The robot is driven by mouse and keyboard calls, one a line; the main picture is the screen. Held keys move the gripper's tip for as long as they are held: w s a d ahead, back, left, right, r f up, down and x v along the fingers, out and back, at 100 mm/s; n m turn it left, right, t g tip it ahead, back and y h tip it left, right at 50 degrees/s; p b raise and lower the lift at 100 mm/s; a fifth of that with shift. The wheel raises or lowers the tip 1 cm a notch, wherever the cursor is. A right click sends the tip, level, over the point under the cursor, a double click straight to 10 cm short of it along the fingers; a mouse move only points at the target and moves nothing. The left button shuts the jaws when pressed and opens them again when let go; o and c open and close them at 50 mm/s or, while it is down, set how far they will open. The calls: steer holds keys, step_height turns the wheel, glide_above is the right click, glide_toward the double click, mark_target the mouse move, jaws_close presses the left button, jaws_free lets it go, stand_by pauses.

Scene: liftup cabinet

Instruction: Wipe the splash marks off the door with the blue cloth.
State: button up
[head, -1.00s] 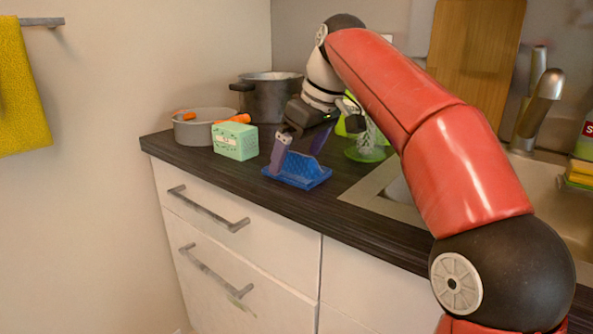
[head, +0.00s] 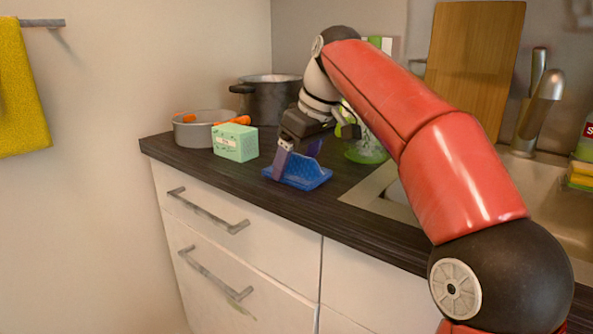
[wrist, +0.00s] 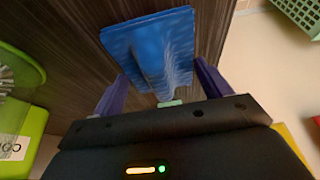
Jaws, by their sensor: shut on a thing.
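The blue cloth (head: 303,177) lies on the dark countertop near its front edge, with a raised fold in its middle. It also shows in the wrist view (wrist: 148,42). My gripper (head: 296,166) points down over it, one purple finger on each side of the fold. In the wrist view my gripper (wrist: 163,82) is shut on the cloth's fold, though the exact contact is hard to see. Pale fronts with grey bar handles are below the counter. A faint greenish mark (head: 240,308) shows on the lower front (head: 275,300), below its handle.
A mint-green box (head: 236,143) stands left of the cloth. A grey pan (head: 192,130) and a dark pot (head: 272,100) are behind. A green glass item (head: 367,148) is right of my gripper. The sink and tap (head: 541,105) are farther right. A yellow towel (head: 22,90) hangs left.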

mark_target(296, 156)
steer(key=shift+c, duration=1.2)
steer(key=shift+r+p, duration=0.5)
steer(key=shift+r, duration=2)
